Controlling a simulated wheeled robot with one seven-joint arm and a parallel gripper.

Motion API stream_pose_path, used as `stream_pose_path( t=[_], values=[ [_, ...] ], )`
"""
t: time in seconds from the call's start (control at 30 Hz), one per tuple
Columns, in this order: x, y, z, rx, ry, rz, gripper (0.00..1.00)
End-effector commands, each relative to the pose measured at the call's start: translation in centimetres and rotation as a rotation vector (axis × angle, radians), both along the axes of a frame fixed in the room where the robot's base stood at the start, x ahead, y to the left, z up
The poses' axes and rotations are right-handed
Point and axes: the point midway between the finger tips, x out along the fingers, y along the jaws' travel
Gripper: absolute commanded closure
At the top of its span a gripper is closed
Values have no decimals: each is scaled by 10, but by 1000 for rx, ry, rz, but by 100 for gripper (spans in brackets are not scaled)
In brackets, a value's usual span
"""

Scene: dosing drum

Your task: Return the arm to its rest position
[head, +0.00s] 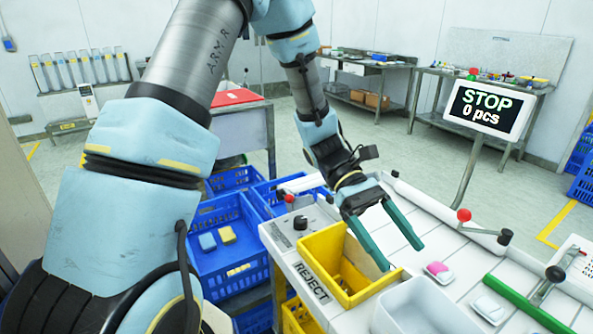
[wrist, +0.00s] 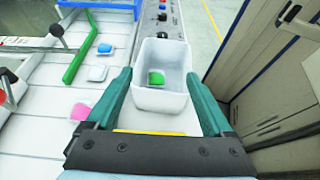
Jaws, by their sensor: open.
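My gripper (head: 404,245) has green fingers, spread apart with nothing between them. In the head view it hangs over the white work surface (head: 445,243), beside and partly in front of the yellow bin (head: 318,262) by the REJECT label. In the wrist view the two fingers of my gripper (wrist: 166,100) frame a white bin (wrist: 150,101), which holds a green piece (wrist: 156,77). The white bin also shows in the head view (head: 415,310), cut off at the bottom edge. My arm reaches forward from the left of the head view.
A pink piece (head: 437,269) and a white dish (head: 490,308) lie on the surface right of my gripper. A green bar (head: 530,305) lies beyond. A screen (head: 485,108) reads STOP, 0 pcs. Blue crates (head: 232,250) stand left of the yellow bin.

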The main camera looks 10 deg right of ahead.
Motion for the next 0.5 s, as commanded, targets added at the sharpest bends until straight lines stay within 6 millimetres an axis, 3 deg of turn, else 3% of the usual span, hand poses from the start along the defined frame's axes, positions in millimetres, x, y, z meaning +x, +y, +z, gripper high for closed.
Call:
stream_pose_path(
  t=[0.07,0.17,0.33,0.5],
  values=[
    [8,9,-2,-1,-48,0,14],
    [29,40,-9,1,-196,-10,14],
    [91,137,-21,27,-613,-70,14],
    [143,235,-14,76,-1000,-185,14]
  ],
)
